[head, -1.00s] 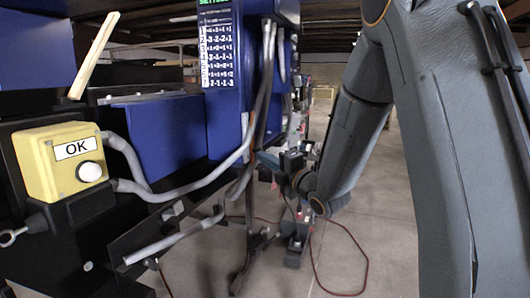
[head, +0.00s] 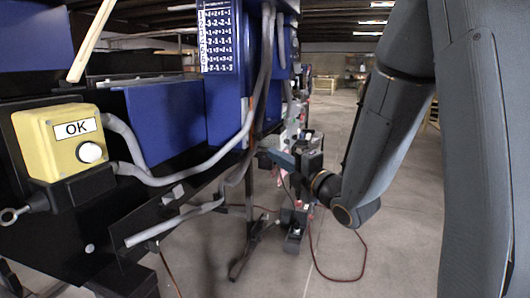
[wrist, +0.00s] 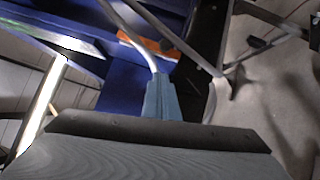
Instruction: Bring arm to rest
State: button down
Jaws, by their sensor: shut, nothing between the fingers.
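My arm (head: 385,130) comes down from the upper right of the head view and bends at the wrist. My gripper (head: 272,156) points left toward the blue machine and shows small and partly dark. In the wrist view the blue-grey fingers (wrist: 160,97) are together, with nothing seen between them. They look close to the machine's cables in the picture, but I cannot tell whether they touch.
A yellow box (head: 60,140) marked OK with a white button is on the machine at left. A red cable (head: 362,265) lies on the floor. The floor at right is open.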

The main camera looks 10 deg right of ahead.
jog(key=s+d+f+m+g+h+p, duration=0.7)
jog(key=s+f+m, duration=0.3)
jog(key=m, duration=0.5)
jog(key=s+a+m+g+h+p, duration=0.1)
jog(key=s+a+m+g+p, duration=0.2)
jog(key=s+m+g, duration=0.7)
jog(key=s, duration=1)
jog(key=shift+p, duration=0.3)
